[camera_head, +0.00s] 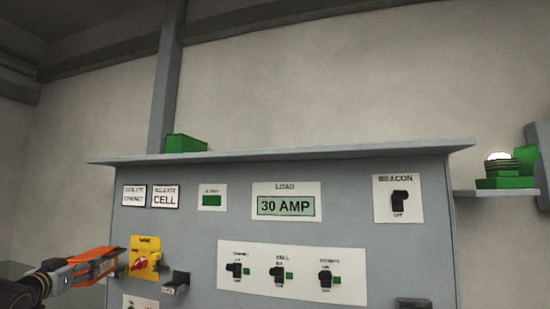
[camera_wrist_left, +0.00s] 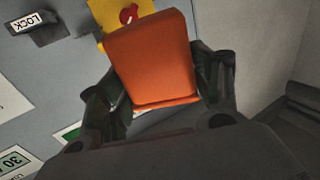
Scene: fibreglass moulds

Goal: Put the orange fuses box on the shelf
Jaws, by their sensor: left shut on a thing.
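The orange fuses box (camera_head: 97,264) is at the lower left of the head view, in front of the grey panel's left side. My left gripper (camera_head: 82,268) is shut on it. In the left wrist view the box (camera_wrist_left: 152,62) sits between the two dark fingers of the gripper (camera_wrist_left: 158,80), one on each side. A grey ledge (camera_head: 300,152) runs along the top of the panel, above the box. A smaller grey shelf (camera_head: 500,192) is at the far right. My right gripper is not in view.
A green box (camera_head: 186,143) stands on the ledge's left part; the rest of the ledge looks clear. Green items (camera_head: 507,180) sit on the small right shelf. A yellow switch plate with a red knob (camera_head: 145,258) is close to the orange box. A LOCK bracket (camera_head: 177,283) juts out beside it.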

